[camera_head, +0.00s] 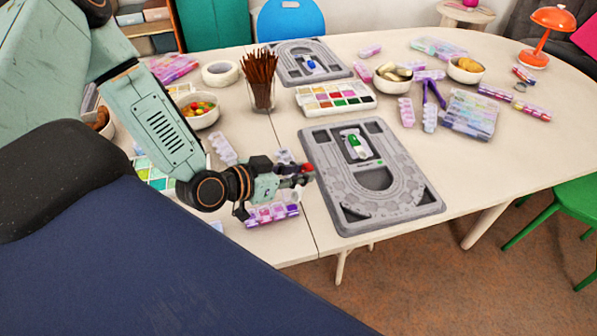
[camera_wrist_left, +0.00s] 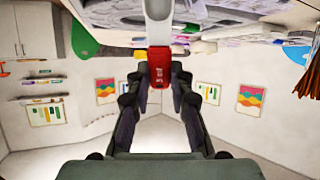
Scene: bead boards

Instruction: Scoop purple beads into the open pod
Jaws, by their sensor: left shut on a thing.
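My left gripper (camera_head: 300,172) is shut on a red-ended tool, and its red end (camera_head: 307,168) shows at the fingertips. In the left wrist view the red end (camera_wrist_left: 158,80) sits between the two fingers, with a pale grey shaft (camera_wrist_left: 158,25) running away from it. The tool's far end is not clear. A pod strip with purple and pink beads (camera_head: 272,215) lies on the table just below the gripper, apart from it. I cannot tell which pod lid is open. My right gripper is not in view.
A grey bead board (camera_head: 420,198) with a green and white item (camera_head: 356,146) lies right of the gripper. A bead palette (camera_head: 335,98), a cup of brown sticks (camera_head: 260,85) and a bowl of colored beads (camera_head: 201,110) stand behind. The table's front edge is close.

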